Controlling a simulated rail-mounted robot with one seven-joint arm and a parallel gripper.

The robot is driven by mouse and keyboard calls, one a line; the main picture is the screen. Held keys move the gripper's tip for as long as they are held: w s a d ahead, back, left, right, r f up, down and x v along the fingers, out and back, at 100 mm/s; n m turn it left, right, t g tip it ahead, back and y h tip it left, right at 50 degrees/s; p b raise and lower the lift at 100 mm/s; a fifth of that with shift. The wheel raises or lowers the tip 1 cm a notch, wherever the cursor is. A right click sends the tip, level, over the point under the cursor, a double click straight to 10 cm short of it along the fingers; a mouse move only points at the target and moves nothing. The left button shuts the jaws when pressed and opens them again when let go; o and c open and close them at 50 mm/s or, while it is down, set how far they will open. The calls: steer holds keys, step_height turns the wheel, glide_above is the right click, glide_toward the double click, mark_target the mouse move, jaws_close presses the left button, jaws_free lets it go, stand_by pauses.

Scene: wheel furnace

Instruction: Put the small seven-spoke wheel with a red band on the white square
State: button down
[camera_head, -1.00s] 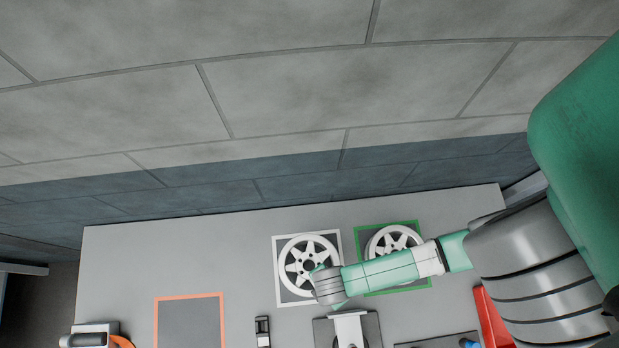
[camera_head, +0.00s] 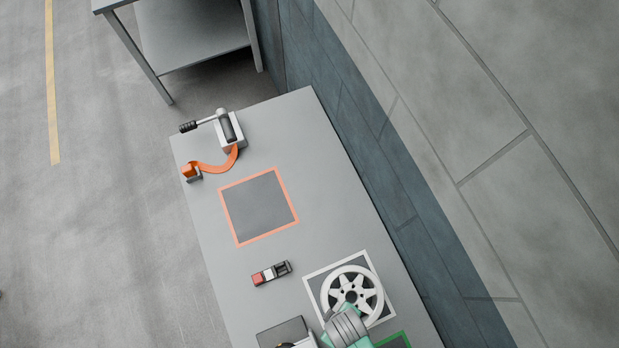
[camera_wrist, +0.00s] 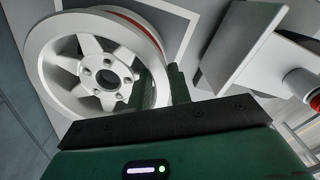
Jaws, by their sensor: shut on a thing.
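The white spoked wheel (camera_head: 352,281) lies flat within the white square (camera_head: 333,265) in the head view. The wheel also shows in the wrist view (camera_wrist: 92,73), with a red band along its rim. My gripper (camera_wrist: 162,86) is shut on the wheel's rim, with a dark green finger on either side of it. In the head view my wrist covers the wheel's lower edge and hides the fingers. I cannot tell whether the wheel touches the surface.
An empty orange square (camera_head: 229,221) lies further up the grey table (camera_head: 290,125). A lever device (camera_head: 230,131) with an orange strap stands at the far end. A small red and black item (camera_head: 270,273) lies between the squares. A green square's edge (camera_head: 398,338) shows at the bottom.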

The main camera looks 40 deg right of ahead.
steer(key=shift+f+b, duration=0.55)
steer(key=shift+f, duration=0.55)
stand_by(0.6)
steer(key=c, duration=1.2)
jaws_free()
